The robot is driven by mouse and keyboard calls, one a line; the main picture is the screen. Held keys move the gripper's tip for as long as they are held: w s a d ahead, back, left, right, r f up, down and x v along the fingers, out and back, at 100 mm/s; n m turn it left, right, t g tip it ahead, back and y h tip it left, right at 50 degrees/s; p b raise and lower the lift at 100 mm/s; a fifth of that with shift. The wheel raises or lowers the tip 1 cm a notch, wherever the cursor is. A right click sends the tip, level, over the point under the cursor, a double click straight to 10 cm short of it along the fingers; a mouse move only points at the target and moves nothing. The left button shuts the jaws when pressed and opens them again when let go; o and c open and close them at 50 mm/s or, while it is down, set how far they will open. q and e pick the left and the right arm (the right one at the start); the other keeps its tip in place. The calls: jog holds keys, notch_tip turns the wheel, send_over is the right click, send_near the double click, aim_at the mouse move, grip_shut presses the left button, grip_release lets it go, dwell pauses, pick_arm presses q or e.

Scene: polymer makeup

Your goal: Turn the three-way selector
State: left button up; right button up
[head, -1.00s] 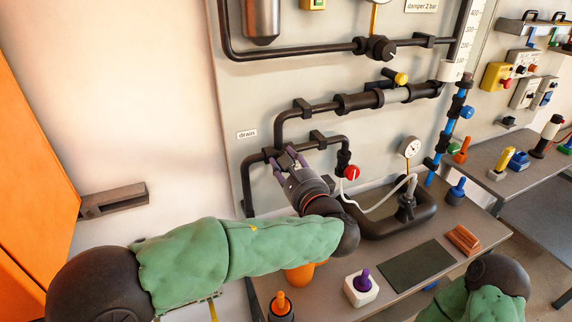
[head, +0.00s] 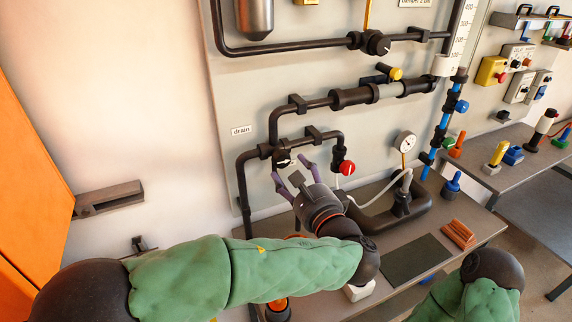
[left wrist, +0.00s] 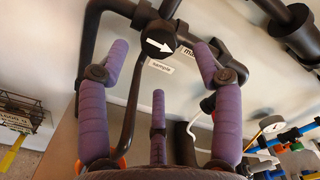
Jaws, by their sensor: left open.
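The three-way selector (head: 283,158) is a round black knob on the dark pipe junction, just below and right of the "drain" label (head: 241,130). In the left wrist view the selector (left wrist: 158,42) faces me, and its white arrow points right and slightly down. A "sample" label shows just below it and another label, partly covered, to its right. My left gripper (head: 293,172) is open, with its purple fingers spread below and in front of the selector. In the left wrist view the fingers stand to either side of the knob and below it, apparently holding nothing.
The bench (head: 465,215) holds a dark mat (head: 416,260) and orange bars (head: 457,234).

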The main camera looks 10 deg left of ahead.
pick_arm(q)
jog(key=v, duration=0.5)
jog(key=shift+s+d, duration=0.15)
jog(key=shift+s, duration=0.1)
